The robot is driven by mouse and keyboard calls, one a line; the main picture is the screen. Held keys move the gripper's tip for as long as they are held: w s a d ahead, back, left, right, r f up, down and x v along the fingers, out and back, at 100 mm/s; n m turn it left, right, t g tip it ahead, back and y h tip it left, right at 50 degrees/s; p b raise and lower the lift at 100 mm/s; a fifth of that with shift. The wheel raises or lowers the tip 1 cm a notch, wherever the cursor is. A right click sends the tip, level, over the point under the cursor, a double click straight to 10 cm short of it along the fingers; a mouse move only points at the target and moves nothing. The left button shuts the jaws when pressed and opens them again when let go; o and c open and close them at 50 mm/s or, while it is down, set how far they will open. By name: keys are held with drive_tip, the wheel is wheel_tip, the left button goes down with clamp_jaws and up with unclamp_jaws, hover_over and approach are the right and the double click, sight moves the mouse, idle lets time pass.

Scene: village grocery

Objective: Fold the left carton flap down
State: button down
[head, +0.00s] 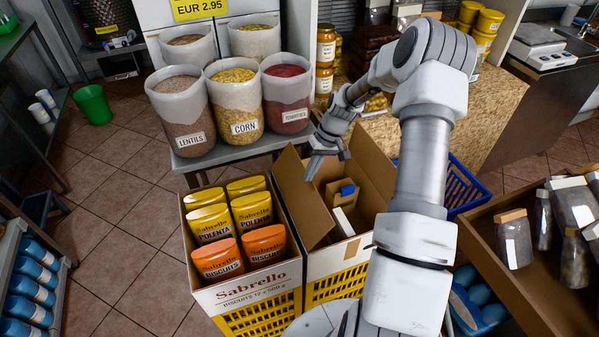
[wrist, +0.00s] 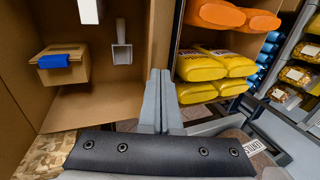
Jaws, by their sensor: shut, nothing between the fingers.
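The open brown carton (head: 338,255) stands right of a filled Sabrello carton. Its left flap (head: 298,198) stands up, slanting, along the side towards the Sabrello carton. In the wrist view the flap (wrist: 161,35) is a narrow brown strip between the carton's inside and the yellow packs. My gripper (head: 315,172) is above the far end of the carton, close to the flap's far end; I cannot tell whether it touches. In the wrist view its fingers (wrist: 161,82) are together with nothing between them. The carton's right flap (head: 375,165) also stands up, partly behind my arm.
Inside the carton are a small box with blue tape (head: 343,193) and a white item (head: 342,223). The Sabrello carton (head: 248,292) holds yellow and orange packs. Bins of lentils (head: 183,110) and corn stand behind. A blue crate (head: 462,188) is to the right.

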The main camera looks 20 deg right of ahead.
drive_tip(key=d+f+y+b, duration=0.3)
drive_tip(key=d+f+b, duration=0.4)
drive_tip(key=f+b, duration=0.2)
drive_tip(key=shift+d+f+b, duration=0.4)
drive_tip(key=shift+f, duration=0.7)
drive_tip(key=shift+f, duration=0.1)
